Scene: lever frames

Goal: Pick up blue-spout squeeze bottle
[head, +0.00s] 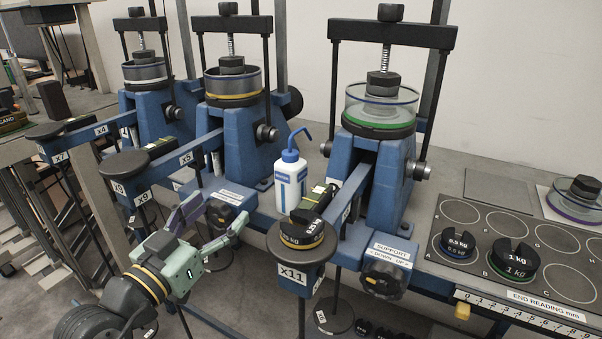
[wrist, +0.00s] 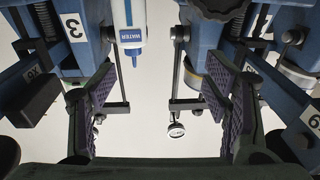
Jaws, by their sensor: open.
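The squeeze bottle (head: 290,182) is white with a blue cap, a bent blue spout and blue markings. It stands upright between the middle and right blue lever presses. My gripper (head: 217,217) is open and empty, in front and to the left of the bottle, with clear space between them. In the wrist view, a white bottle (wrist: 128,14) with a blue "WATER" label shows at the top edge, with a blue tip pointing down; its far part is cut off. The open fingers (wrist: 157,95) with purple ribbed pads have nothing between them.
The right press (head: 375,185) and middle press (head: 240,150) flank the bottle. The x11 lever pad (head: 301,250) with weights stands in front of it. A black knob (head: 228,216) is near my gripper. Several weights, including a 1 kg weight (head: 511,260), sit at the right.

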